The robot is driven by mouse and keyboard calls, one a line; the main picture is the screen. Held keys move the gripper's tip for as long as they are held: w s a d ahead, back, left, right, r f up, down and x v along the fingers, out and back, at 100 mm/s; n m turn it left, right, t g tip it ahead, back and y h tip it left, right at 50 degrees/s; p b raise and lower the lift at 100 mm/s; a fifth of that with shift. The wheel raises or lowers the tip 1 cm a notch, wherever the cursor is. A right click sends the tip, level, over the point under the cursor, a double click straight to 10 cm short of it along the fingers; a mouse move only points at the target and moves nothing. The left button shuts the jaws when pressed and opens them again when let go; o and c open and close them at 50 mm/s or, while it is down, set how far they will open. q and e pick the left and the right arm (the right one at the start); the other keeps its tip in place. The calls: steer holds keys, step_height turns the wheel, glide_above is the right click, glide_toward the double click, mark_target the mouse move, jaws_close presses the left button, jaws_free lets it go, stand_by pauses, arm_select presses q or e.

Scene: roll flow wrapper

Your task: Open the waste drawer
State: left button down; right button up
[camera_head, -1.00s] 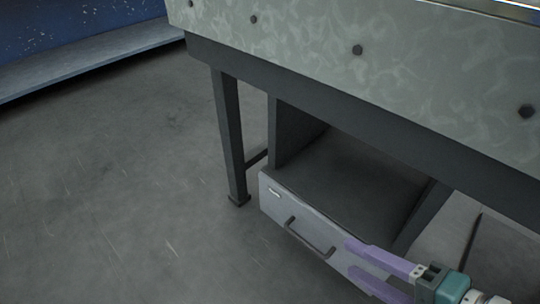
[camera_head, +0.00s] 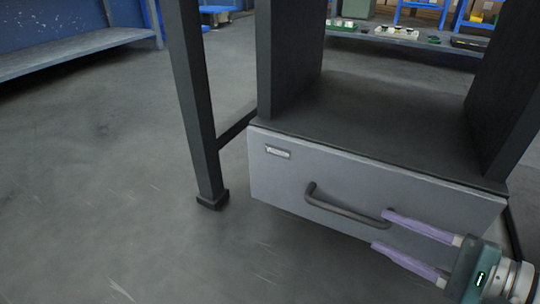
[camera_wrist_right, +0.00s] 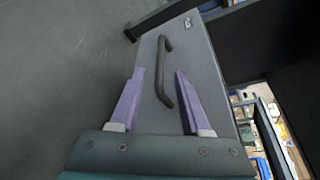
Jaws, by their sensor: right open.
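The waste drawer (camera_head: 285,185) is a grey front low under the machine, flush with its housing, so it looks shut. It has a dark bar handle (camera_head: 345,207) and a small label plate at its upper left. My right gripper (camera_head: 380,230) is open, its two purple fingers reaching toward the handle's right end in the head view. In the right wrist view the handle (camera_wrist_right: 161,65) lies ahead of and between the open fingers (camera_wrist_right: 157,72). I cannot tell whether a finger touches it. My left gripper is not in view.
A dark machine leg (camera_head: 195,110) stands left of the drawer, joined by a low crossbar. A dark open shelf (camera_head: 375,120) sits above the drawer. The floor (camera_head: 110,200) in front and to the left is clear. A blue bench (camera_head: 75,63) stands far left.

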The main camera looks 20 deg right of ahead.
mark_target(355, 217)
steer(key=b+x, duration=0.4)
steer(key=x, duration=0.5)
steer(key=shift+d, duration=0.1)
steer(key=shift+c, duration=0.3)
jaws_close()
stand_by(0.8)
